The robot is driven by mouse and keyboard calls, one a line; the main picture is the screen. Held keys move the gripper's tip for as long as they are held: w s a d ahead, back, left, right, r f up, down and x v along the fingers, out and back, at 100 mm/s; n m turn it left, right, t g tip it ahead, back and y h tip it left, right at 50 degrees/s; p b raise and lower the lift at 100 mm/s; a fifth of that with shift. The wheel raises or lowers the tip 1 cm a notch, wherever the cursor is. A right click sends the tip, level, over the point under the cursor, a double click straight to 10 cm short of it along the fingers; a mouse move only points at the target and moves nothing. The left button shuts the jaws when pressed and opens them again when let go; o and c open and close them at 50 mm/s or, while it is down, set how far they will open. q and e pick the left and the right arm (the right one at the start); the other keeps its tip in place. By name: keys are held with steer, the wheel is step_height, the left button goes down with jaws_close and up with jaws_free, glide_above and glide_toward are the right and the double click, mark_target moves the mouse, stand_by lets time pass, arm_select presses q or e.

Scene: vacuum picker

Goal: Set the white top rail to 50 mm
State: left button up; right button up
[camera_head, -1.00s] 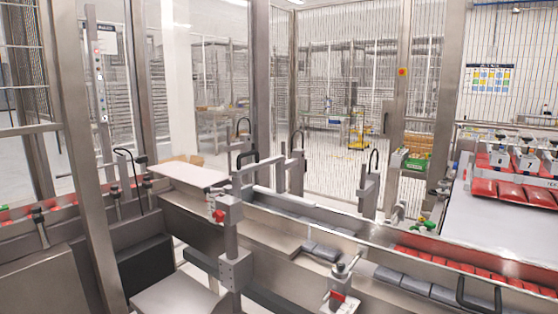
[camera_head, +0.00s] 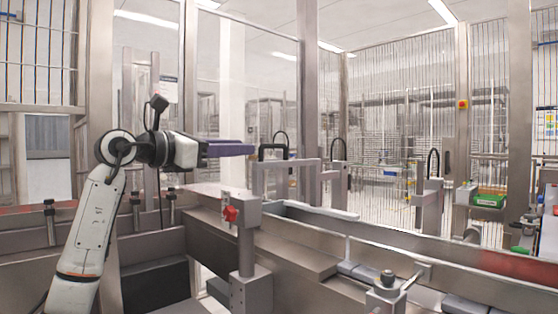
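A pale, whitish rail (camera_head: 318,211) runs along the top of the conveyor channel, right of the middle. A grey post (camera_head: 247,235) with a red knob (camera_head: 230,214) stands left of the rail's near end. My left arm comes in from the left. My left gripper (camera_head: 250,149) points right, with dark purple fingers seen side-on, above and behind the red knob. It appears apart from the post and the rail. The gap between its fingers cannot be made out. My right gripper is not in view. No scale reading is legible.
A grey bracket frame (camera_head: 287,178) stands behind the post. A second clamp with a round knob (camera_head: 388,277) is at the lower right. Steel conveyor walls (camera_head: 300,250) cross the foreground.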

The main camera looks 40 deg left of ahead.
mark_target(269, 146)
arm_select(q)
steer(key=w, duration=0.3)
steer(key=w+p, duration=0.1)
steer(key=w, duration=0.2)
steer(key=w+d+p, duration=0.1)
steer(key=w, duration=0.2)
steer(key=shift+w, duration=0.3)
jaws_close()
